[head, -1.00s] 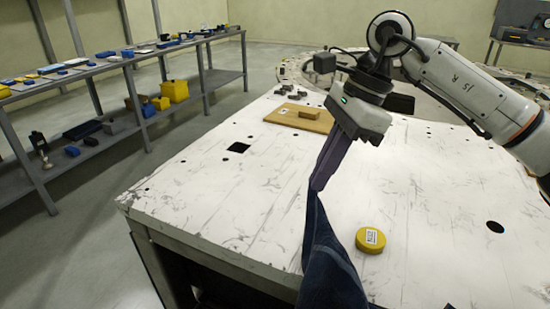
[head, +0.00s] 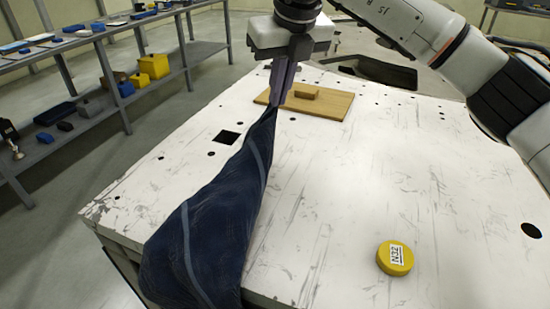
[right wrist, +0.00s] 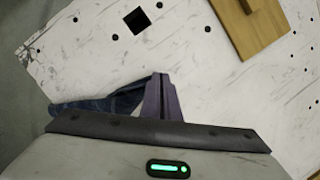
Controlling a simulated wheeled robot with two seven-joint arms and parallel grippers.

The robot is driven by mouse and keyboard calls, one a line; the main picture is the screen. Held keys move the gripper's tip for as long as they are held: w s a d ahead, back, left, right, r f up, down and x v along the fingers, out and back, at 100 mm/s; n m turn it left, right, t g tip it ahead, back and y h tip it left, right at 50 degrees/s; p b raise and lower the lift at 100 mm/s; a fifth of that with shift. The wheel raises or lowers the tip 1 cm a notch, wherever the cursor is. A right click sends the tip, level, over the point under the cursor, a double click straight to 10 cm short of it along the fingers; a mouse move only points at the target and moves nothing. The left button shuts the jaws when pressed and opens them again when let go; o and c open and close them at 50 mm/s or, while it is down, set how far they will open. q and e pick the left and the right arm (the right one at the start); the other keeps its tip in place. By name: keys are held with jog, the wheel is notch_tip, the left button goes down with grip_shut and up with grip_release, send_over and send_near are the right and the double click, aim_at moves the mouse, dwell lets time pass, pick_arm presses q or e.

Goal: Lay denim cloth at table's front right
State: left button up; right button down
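The dark blue denim cloth (head: 215,220) hangs in a long fold from my right gripper (head: 279,100). Its lower part lies against the table's front left edge and drapes over it. The fingers of my right gripper are shut on the cloth's top corner, above the white table (head: 340,190). In the right wrist view the cloth (right wrist: 95,105) shows to the left of the gripper's fingers (right wrist: 160,80), which are close together. The table's front right is bare of cloth apart from a yellow disc. My left gripper is not in view.
The yellow disc (head: 394,258) labelled N32 lies at the table's front right. A wooden board (head: 335,105) with a small wooden block (head: 305,91) lies behind the gripper. A square hole (head: 227,137) is at the left. A shelf rack (head: 80,45) with bins stands at far left.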

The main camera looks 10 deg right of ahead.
notch_tip(320, 180, down, 8)
jog(key=shift+f+p, duration=0.25)
jog(key=shift+p, duration=0.1)
jog(key=c, duration=1.3)
grip_release()
jog(key=shift+r, duration=0.15)
jog(key=b+v, duration=0.1)
jog(key=v, duration=0.9)
